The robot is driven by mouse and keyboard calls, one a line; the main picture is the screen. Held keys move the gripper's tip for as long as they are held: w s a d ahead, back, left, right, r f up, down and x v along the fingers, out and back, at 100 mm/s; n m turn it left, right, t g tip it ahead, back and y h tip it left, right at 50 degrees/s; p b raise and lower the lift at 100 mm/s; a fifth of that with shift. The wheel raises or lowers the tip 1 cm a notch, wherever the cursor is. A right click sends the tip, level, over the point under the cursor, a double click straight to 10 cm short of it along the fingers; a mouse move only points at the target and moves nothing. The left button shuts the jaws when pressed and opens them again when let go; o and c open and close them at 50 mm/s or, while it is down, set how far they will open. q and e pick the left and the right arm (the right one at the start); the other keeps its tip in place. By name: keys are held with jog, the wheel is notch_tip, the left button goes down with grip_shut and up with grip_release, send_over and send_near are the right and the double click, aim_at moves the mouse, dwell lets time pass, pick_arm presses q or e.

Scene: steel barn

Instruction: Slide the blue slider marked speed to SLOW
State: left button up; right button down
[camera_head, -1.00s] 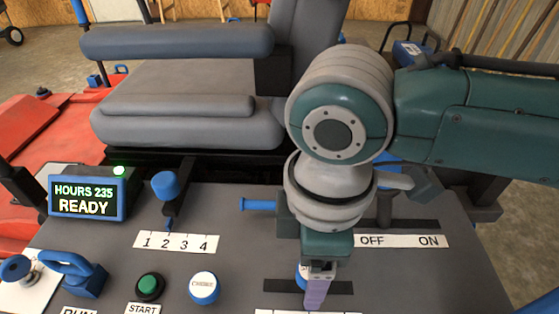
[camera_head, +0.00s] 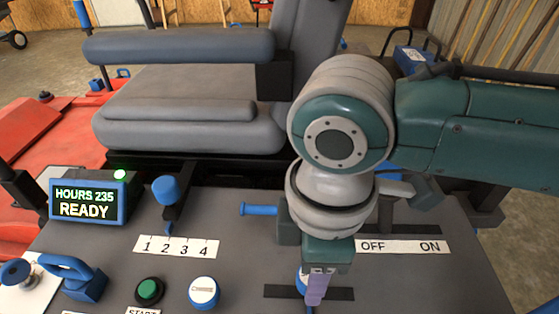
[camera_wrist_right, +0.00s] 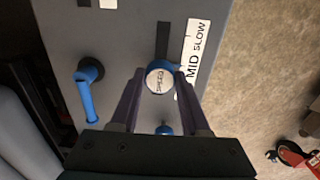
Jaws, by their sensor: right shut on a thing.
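The blue speed slider (camera_wrist_right: 160,77) has a round white cap and stands in a dark slot (camera_wrist_right: 162,40) on the grey panel. Beside the slot is a white label (camera_wrist_right: 195,55) reading MID and SLOW, with SLOW farther up in the wrist view. My right gripper (camera_wrist_right: 159,78) has its purple fingers on both sides of the knob and is shut on it. In the head view my right gripper (camera_head: 316,290) hides most of the knob, and slot shows to its left and right. My left gripper is not in view.
A blue lever (camera_wrist_right: 88,95) stands left of the slider in the wrist view. In the head view the panel also holds a green button (camera_head: 149,290), a white-capped knob (camera_head: 204,290), an OFF/ON label (camera_head: 400,247) and a display reading READY (camera_head: 87,201).

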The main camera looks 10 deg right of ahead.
dwell(0.5)
dwell(0.4)
jog(key=shift+s+d+r+p, duration=0.1)
jog(key=shift+d+r+p, duration=0.05)
jog(key=shift+d+p, duration=0.2)
jog(key=d+p, duration=0.1)
jog(key=d, duration=0.1)
jog(key=s+d+p, duration=0.1)
jog(key=shift+d+p, duration=0.35)
jog(key=shift+d, duration=0.05)
jog(key=shift+c, duration=2.1)
grip_release()
jog(key=shift+s+d, duration=0.1)
jog(key=shift+d, duration=0.05)
jog(key=shift+o, duration=0.2)
